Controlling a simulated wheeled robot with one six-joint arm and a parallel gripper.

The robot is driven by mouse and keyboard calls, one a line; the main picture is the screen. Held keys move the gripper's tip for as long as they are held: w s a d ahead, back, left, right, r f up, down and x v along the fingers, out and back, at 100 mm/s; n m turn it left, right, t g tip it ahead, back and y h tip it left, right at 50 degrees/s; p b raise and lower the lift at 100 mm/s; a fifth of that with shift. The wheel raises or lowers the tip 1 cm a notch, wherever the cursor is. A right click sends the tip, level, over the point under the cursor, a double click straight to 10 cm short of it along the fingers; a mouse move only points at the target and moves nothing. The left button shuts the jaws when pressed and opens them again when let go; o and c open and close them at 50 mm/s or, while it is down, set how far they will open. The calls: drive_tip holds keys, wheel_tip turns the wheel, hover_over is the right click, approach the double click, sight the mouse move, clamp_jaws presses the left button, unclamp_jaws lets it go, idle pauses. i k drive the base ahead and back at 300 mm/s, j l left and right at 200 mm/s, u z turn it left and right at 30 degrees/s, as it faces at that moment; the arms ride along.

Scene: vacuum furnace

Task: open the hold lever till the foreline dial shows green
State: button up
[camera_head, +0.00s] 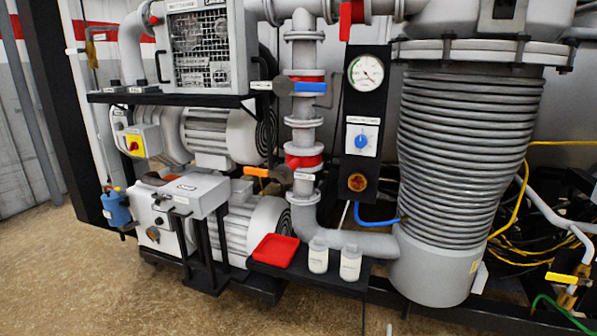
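The gauge dial (365,72) is round and white, on a black upright panel right of the grey pipe stack. Green marking shows on its face, but the needle reading is too small to tell. Several levers are in view: a blue lever (311,87) lies level across the stack, an orange lever (257,172) points left lower down, and a red lever (346,20) hangs downward at the top. Small labels sit near them but cannot be read, so I cannot tell which one is the hold lever. My gripper is not in view.
A large ribbed grey cylinder (462,150) stands right of the panel. A blue knob (361,141) is below the dial. A low black shelf holds a red tray (273,251) and two white bottles (318,256). Pumps fill the left. Open floor (70,285) lies in front.

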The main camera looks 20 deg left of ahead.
sight(252, 170)
drive_tip(key=u, duration=1.15)
